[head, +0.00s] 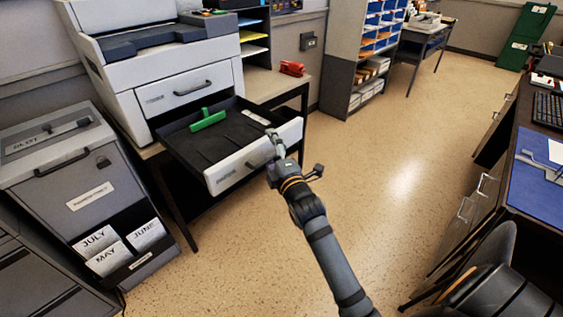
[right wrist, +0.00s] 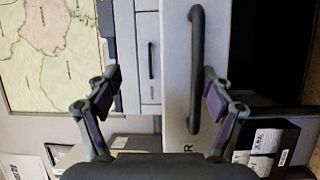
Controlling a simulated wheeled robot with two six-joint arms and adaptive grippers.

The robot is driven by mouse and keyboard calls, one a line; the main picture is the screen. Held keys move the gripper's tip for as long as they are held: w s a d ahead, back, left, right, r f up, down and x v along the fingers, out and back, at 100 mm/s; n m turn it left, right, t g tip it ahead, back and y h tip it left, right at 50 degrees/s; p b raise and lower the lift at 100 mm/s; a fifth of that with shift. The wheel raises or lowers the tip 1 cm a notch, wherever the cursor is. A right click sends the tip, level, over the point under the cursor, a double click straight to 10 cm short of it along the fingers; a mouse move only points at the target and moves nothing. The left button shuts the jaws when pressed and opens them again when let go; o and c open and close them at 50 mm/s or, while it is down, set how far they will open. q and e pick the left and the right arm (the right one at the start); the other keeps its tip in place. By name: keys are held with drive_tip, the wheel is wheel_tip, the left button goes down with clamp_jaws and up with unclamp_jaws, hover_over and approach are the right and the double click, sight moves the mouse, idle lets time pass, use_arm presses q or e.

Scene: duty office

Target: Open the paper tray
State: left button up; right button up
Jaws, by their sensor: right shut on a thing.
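The paper tray (head: 222,180) is the lower drawer of the white printer (head: 165,55). It stands pulled well out, with its dark inside showing. A green piece (head: 208,121) and a small pale strip (head: 256,118) are in it. In the right wrist view the handle runs upright between the fingers (right wrist: 162,90). My left gripper is in neither view.
A closed upper drawer (head: 180,92) is above the tray. A grey cabinet (head: 75,165) with month cards stands at the left. A red stapler (head: 292,68) lies on the printer table. The desk (head: 520,150) is at the right; open floor (head: 400,150) lies between.

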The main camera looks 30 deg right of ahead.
drive_tip(key=shift+s+a+r, duration=0.25)
drive_tip(key=shift+s+r, duration=0.35)
drive_tip(key=shift+r, duration=0.15)
drive_tip(key=shift+c, duration=1.1)
drive_tip(key=shift+s+a+f+p, duration=0.1)
drive_tip(key=shift+s+f+p, duration=0.1)
drive_tip(key=shift+s, duration=0.25)
drive_tip(key=shift+s+a+f+p, duration=0.1)
drive_tip(key=shift+s+p, duration=0.05)
drive_tip(key=shift+s, duration=0.3)
drive_tip(key=shift+c, duration=0.8)
drive_tip(key=s, duration=0.4)
drive_tip(key=shift+a+r, duration=0.2)
drive_tip(key=shift+r, duration=0.1)
drive_tip(key=shift+c, duration=0.4)
drive_tip(key=shift+s+f, duration=0.4)
drive_tip(key=shift+s, duration=0.45)
drive_tip(key=shift+s+f, duration=0.35)
drive_tip(key=shift+s, duration=0.5)
drive_tip(key=shift+p, duration=0.5)
